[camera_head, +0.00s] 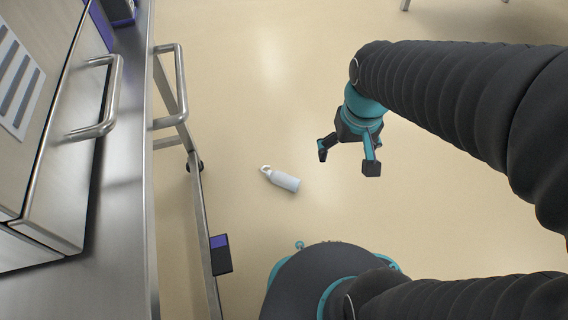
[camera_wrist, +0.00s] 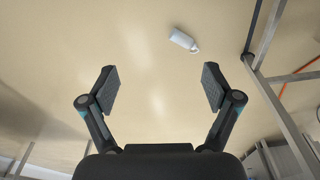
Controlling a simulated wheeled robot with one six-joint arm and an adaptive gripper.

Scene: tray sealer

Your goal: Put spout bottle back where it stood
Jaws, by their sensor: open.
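The spout bottle (camera_head: 284,181) is white to pale grey with a looped spout at its upper left end. It lies on its side on the beige floor, beside the metal stand. In the wrist view the bottle (camera_wrist: 183,39) lies beyond my fingertips, above and between them in the picture. My gripper (camera_head: 346,161) is open and empty, up and to the right of the bottle in the head view, and apart from it. In the wrist view both fingers of my gripper (camera_wrist: 162,92) show spread wide with only floor between them.
A steel machine (camera_head: 50,130) with bar handles and a steel ledge (camera_head: 118,190) fills the left side. A tubular metal frame (camera_head: 200,225) with a dark and purple box (camera_head: 221,254) stands left of the bottle. The floor (camera_head: 260,110) around the bottle is clear.

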